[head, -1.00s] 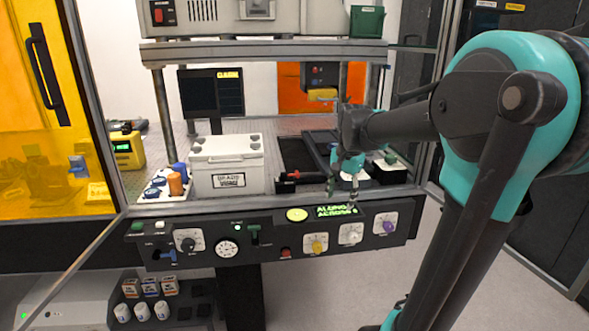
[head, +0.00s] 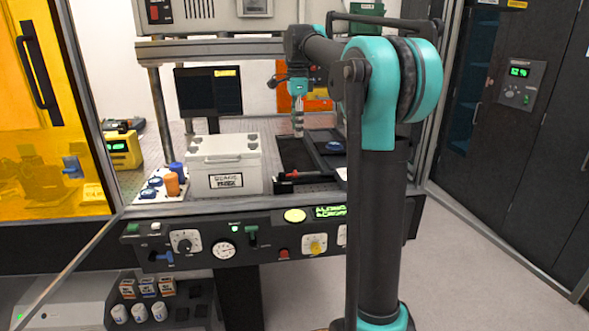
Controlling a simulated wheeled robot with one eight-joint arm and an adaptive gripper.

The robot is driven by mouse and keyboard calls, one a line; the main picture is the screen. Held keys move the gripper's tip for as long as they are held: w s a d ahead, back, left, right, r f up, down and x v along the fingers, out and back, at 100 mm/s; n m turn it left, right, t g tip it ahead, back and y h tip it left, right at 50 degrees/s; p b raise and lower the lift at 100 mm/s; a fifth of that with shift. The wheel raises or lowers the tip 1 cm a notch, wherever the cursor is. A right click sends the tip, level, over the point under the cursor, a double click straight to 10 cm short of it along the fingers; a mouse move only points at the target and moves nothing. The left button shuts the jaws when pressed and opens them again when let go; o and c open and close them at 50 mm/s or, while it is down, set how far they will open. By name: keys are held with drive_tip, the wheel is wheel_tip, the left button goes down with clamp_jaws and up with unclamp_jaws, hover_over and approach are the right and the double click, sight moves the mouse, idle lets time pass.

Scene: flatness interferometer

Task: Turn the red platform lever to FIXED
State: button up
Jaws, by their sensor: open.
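A red lever (head: 302,174) lies low on the deck, just right of the white box, beside the dark platform. It is small here, and I cannot read any FIXED marking near it. My gripper (head: 298,133) points down above the dark platform area (head: 291,152), higher in the picture than the lever and apart from it. It is open and nothing shows between its fingers, though they are small in this view.
A white lidded box (head: 238,165) stands left of the lever. A tray with blue and orange items (head: 172,181) is farther left. The front control panel (head: 198,262) has knobs, a gauge and a red button (head: 283,254). My arm hides the panel's right part.

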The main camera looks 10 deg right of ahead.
sight(288, 176)
wheel_tip(288, 176, down, 15)
drive_tip(key=shift+f, duration=0.15)
drive_tip(key=shift+c, duration=0.5)
drive_tip(key=c, duration=1.1)
drive_tip(key=shift+o, duration=0.2)
